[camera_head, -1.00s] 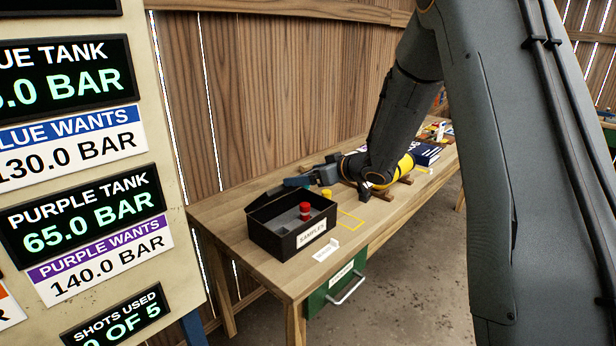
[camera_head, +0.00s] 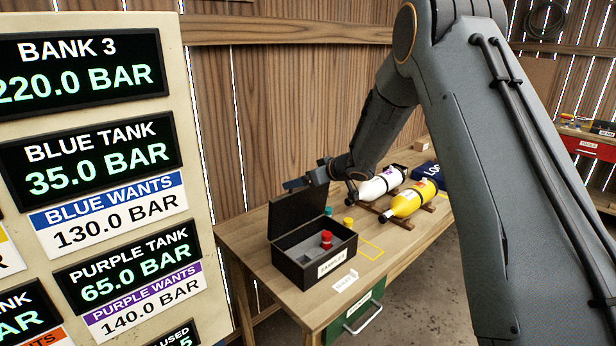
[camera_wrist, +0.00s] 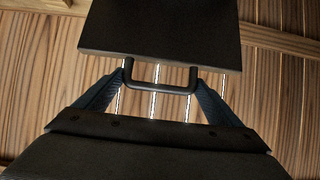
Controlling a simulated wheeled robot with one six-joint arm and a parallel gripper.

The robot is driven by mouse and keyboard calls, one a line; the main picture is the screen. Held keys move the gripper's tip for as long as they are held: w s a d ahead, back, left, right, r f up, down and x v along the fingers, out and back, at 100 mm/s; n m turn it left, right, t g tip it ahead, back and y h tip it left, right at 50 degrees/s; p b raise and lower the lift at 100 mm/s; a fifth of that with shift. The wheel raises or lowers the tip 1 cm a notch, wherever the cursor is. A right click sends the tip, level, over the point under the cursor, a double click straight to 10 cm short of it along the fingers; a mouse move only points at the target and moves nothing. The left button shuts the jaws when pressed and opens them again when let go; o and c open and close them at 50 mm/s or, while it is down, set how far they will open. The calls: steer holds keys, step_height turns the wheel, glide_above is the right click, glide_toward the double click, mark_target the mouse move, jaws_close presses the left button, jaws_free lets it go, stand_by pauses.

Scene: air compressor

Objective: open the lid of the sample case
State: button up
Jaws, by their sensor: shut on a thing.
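The black sample case (camera_head: 309,272) stands on the near part of the wooden bench, its label facing front. Its lid (camera_head: 298,211) stands up, roughly upright, at the back of the case, and the inside is exposed. A red-capped sample (camera_head: 326,240) stands in the grey insert. My gripper (camera_head: 297,183) is at the lid's top edge. In the wrist view, my gripper (camera_wrist: 160,76) is shut on the lid's dark handle (camera_wrist: 160,89), one finger at each end, with the lid (camera_wrist: 160,28) beyond it.
White (camera_head: 378,185) and yellow (camera_head: 408,203) cylinders lie farther along the bench (camera_head: 400,245). The display board (camera_head: 213,290) fills the left side. A plank wall runs behind.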

steer(key=shift+w+r, duration=0.2)
steer(key=shift+w, duration=0.05)
stand_by(0.3)
steer(key=o, duration=1.3)
steer(key=shift+o, duration=0.2)
steer(key=shift+a, duration=0.1)
steer(key=b+v, duration=0.2)
steer(key=v, duration=0.5)
steer(key=shift+s+r, duration=0.25)
steer(key=shift+d, duration=0.25)
